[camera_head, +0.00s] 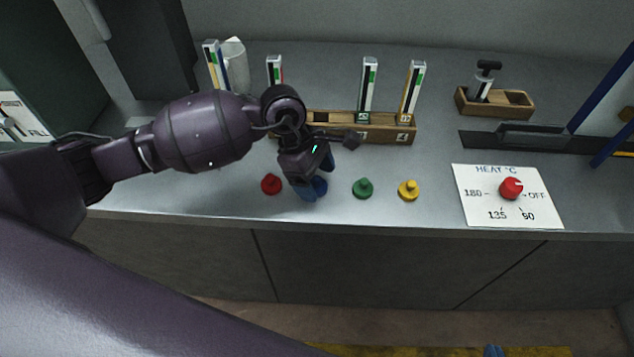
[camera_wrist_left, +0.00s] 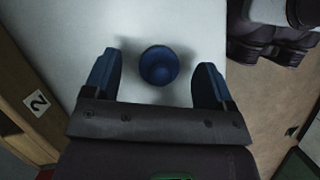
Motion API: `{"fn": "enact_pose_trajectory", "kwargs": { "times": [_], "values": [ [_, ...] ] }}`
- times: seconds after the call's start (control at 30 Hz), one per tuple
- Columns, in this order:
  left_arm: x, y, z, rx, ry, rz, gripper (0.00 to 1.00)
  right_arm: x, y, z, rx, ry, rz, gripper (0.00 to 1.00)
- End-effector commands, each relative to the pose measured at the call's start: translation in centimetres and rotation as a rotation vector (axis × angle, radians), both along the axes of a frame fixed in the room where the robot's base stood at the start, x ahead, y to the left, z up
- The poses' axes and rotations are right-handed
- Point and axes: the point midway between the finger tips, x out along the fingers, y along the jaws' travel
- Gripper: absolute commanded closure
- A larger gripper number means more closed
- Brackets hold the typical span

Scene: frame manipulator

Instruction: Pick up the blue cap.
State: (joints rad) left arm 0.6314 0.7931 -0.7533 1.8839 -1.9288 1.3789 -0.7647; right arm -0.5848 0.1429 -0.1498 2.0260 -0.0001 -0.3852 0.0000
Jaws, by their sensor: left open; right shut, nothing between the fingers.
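The blue cap (camera_head: 320,187) stands on the grey counter near its front edge, partly hidden by my left gripper (camera_head: 316,179) in the head view. In the left wrist view the round blue cap (camera_wrist_left: 159,66) lies between the two spread blue fingers of my left gripper (camera_wrist_left: 157,64), with a gap on either side. My left gripper is open and points down at the cap. Only the blue tip of my right gripper (camera_head: 492,351) shows at the bottom edge of the head view, away from the counter; it is shut and empty.
A red cap (camera_head: 271,184) stands left of the blue one; a green cap (camera_head: 363,188) and a yellow cap (camera_head: 408,190) stand to the right. Behind is a wooden rack (camera_head: 385,128) with upright striped pieces. A heat-dial card (camera_head: 475,205) with a red knob (camera_head: 511,188) lies further right.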

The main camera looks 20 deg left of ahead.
Motion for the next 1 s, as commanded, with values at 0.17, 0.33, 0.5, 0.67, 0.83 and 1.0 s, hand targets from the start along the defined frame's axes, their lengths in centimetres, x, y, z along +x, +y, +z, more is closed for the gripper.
{"fn": "enact_pose_trajectory", "kwargs": {
  "times": [0.17,0.33,0.5,0.67,0.83,1.0],
  "values": [
    [-0.03,-0.19,-0.54,0.001,-0.001,0.000,0.22,0.08,0.09,0.06,0.003,-0.002,-0.002,1.00],
    [-0.03,-0.18,-0.51,0.001,0.000,0.000,0.27,0.09,0.09,0.07,0.003,-0.002,-0.002,1.00],
    [-0.03,-0.18,-0.49,0.001,0.000,0.000,0.53,0.08,0.07,0.06,0.001,-0.002,0.000,1.00],
    [-0.03,-0.17,-0.49,0.001,0.000,0.000,0.74,0.06,0.01,0.05,0.000,-0.001,0.001,1.00],
    [-0.02,-0.18,-0.48,0.001,0.000,0.000,0.75,0.01,-0.09,-0.02,-0.004,0.001,0.004,1.00],
    [-0.02,-0.18,-0.42,0.001,-0.001,0.000,0.75,-0.03,-0.15,-0.08,-0.005,0.002,0.005,1.00]
  ]
}}
